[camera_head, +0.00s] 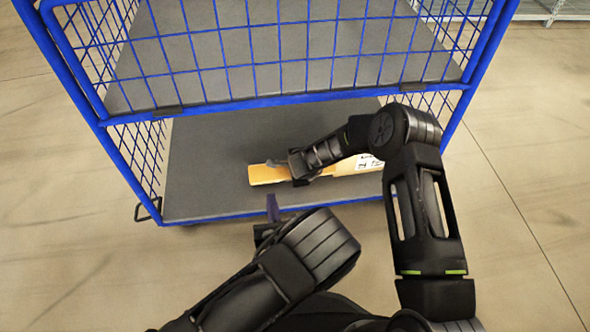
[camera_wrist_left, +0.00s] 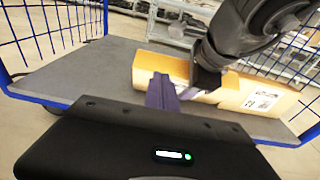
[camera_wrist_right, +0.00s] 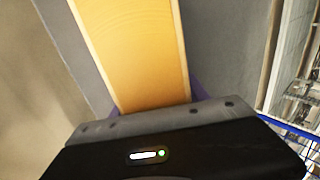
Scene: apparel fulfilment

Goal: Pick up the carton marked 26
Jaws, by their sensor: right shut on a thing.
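The long yellow-orange carton (camera_head: 267,174) lies on the lower deck of the blue cage trolley. It also shows in the left wrist view (camera_wrist_left: 165,66), with a white label on its right part; the label is too small to read surely. My right gripper (camera_head: 298,166) is shut on the carton near its left part, its fingers astride it. In the right wrist view the carton (camera_wrist_right: 135,45) runs between the fingers. My left gripper (camera_head: 272,207) is in front of the trolley's near edge, apart from the carton. Its purple fingers (camera_wrist_left: 162,92) appear together and empty.
The blue trolley (camera_head: 290,102) has an upper grey deck (camera_head: 270,60) with mesh above the carton, and mesh side walls. The lower grey deck (camera_head: 205,165) is bare left of the carton. Shelving stands in the background. The floor around is clear.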

